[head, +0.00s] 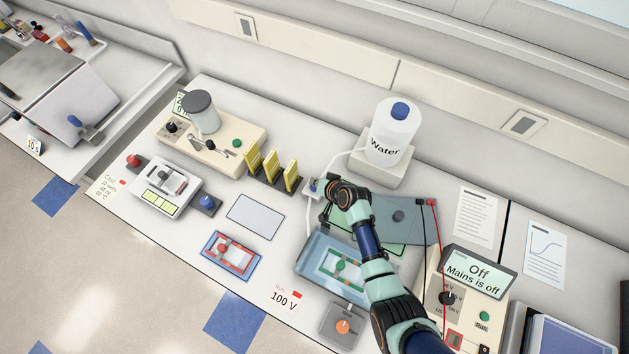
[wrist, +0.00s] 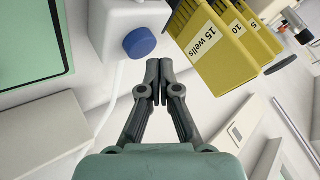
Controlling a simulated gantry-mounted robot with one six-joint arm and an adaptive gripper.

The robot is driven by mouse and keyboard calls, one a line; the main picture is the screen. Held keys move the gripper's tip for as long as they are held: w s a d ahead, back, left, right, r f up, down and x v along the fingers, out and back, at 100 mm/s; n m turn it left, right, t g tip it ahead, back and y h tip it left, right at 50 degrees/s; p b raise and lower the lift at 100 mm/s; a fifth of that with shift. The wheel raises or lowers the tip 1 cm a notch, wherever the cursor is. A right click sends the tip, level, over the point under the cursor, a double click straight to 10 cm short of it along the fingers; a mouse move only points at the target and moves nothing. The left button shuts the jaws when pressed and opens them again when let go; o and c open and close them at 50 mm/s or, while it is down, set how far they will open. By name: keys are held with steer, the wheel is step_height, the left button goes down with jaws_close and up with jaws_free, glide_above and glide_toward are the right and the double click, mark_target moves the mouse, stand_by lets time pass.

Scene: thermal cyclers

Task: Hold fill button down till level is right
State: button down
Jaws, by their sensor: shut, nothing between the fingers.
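A blue button (wrist: 139,42) sits on a small white box (wrist: 112,18), beside the thin pale tube from the water bottle (head: 392,137). In the head view the blue button (head: 313,185) is small, just left of my arm's end. My gripper (wrist: 158,66) is shut and empty; its tips are close beside the button, and I cannot tell whether they touch it. The fingers are mostly hidden behind my wrist in the head view. The clear bluish tank (head: 310,262) with a green-framed tray stands below my arm; its liquid level is not readable.
Yellow combs (head: 271,168) in a dark rack stand left of the button, and near my fingers in the wrist view. A bluish lid (head: 415,222) lies right of my arm. A power supply (head: 478,272) reads "Off, Mains is off". Red and black leads run near it.

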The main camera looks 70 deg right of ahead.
steer(key=shift+f+b, duration=0.35)
steer(key=shift+f, duration=0.05)
steer(key=shift+f+b, duration=0.45)
steer(key=shift+f, duration=0.05)
stand_by(7.1)
